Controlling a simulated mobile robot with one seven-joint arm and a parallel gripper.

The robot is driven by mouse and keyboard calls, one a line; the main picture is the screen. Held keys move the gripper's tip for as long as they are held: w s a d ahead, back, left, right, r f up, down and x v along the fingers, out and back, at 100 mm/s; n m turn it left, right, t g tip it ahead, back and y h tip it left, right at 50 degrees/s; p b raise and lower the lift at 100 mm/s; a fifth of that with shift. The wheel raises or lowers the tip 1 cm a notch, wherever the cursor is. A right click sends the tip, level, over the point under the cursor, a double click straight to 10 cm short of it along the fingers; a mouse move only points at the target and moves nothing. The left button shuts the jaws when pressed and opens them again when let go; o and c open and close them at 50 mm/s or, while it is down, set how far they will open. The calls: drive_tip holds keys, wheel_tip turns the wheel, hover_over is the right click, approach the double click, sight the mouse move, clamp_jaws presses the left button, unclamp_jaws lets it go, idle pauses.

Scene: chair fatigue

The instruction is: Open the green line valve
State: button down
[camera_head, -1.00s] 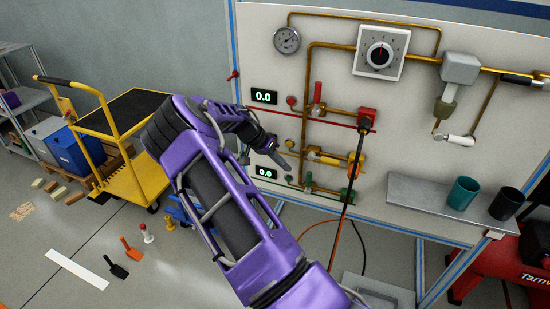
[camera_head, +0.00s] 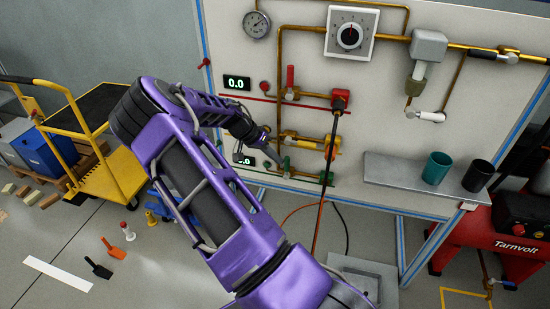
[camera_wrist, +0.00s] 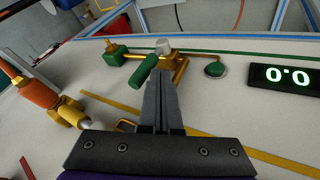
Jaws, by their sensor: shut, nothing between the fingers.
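The green line valve (camera_head: 287,166) is on the lowest pipe row of the wall panel. In the wrist view its green handle (camera_wrist: 144,69) slants beside the brass pipe, just left of my fingertips. My gripper (camera_head: 278,163) is shut and empty, pointing at this valve; its closed fingers (camera_wrist: 161,80) lie close beside the handle. I cannot tell whether they touch. A green-line readout (camera_wrist: 284,77) shows 0.0; my arm partly covers it in the head view. A green end block (camera_head: 327,178) sits at the right of the row.
The yellow line (camera_head: 310,140) and red line (camera_head: 315,104) run above the green one. An orange-and-brass valve (camera_wrist: 48,98) is near my gripper's left in the wrist view. A hose (camera_head: 327,160) hangs across the rows. A shelf (camera_head: 400,172) holds two cups at right.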

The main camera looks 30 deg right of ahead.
drive_tip(key=shift+s+d+r, duration=0.1)
drive_tip(key=shift+s+d, duration=0.1)
drive_tip(key=shift+s+d+r+t+y, duration=0.1)
drive_tip(key=shift+s+t+y, duration=0.05)
drive_tip(key=shift+t+y, duration=0.2)
drive_tip(key=shift+s+d+r+t+y, duration=0.2)
drive_tip(key=shift+s+d+t+y, duration=0.4)
drive_tip(key=shift+s+d, duration=0.75)
drive_tip(key=shift+s+d+f+b, duration=0.3)
drive_tip(key=shift+s+d, duration=0.25)
drive_tip(key=shift+s, duration=0.2)
drive_tip(key=p+v, duration=0.3)
drive_tip(key=v, duration=1.4)
drive_tip(key=shift+r, duration=0.25)
